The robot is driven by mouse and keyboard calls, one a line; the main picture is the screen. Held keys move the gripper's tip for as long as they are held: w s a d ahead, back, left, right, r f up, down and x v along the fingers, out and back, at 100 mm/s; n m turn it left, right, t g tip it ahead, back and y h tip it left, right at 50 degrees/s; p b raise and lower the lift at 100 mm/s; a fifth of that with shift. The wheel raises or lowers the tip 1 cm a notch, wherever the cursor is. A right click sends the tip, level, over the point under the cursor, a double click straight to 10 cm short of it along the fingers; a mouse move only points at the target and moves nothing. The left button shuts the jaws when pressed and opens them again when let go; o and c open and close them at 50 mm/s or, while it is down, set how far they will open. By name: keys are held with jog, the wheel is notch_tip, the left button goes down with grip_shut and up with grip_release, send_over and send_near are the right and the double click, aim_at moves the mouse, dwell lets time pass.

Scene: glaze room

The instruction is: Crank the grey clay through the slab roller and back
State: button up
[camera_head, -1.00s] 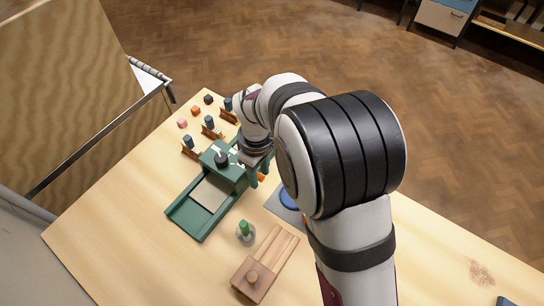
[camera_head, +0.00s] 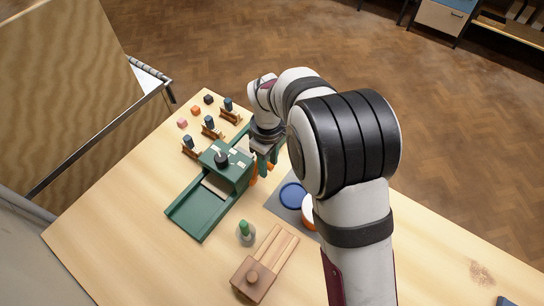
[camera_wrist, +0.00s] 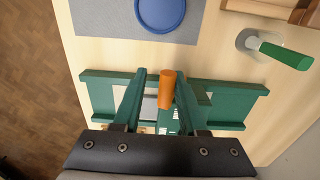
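The green slab roller (camera_head: 193,217) stands on the table left of my arm, its bed running toward the near left. Little of the pale grey clay (camera_head: 214,185) shows beside the roller block; the rest is hidden under the block. In the wrist view, grey clay (camera_wrist: 149,106) shows between the fingers. My gripper (camera_head: 265,165) is low at the roller's right side. In the wrist view, the orange crank handle (camera_wrist: 167,88) stands between the green fingers of my gripper (camera_wrist: 160,74). It is close to the right finger, with a gap at the left finger.
A blue disc (camera_head: 292,195) lies on a grey mat (camera_head: 278,207) right of the roller. A green-handled tool (camera_head: 245,230) and a wooden block (camera_head: 253,280) are in front. Several small wooden stands (camera_head: 213,132) and small cubes (camera_head: 196,111) are behind.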

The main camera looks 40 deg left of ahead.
jog(key=shift+w+f, duration=0.35)
jog(key=shift+w, duration=0.45)
jog(key=shift+w+f, duration=0.9)
jog(key=shift+w, duration=0.05)
jog(key=shift+s+r, duration=0.15)
jog(key=shift+s, duration=0.25)
notch_tip(320, 180, up, 7)
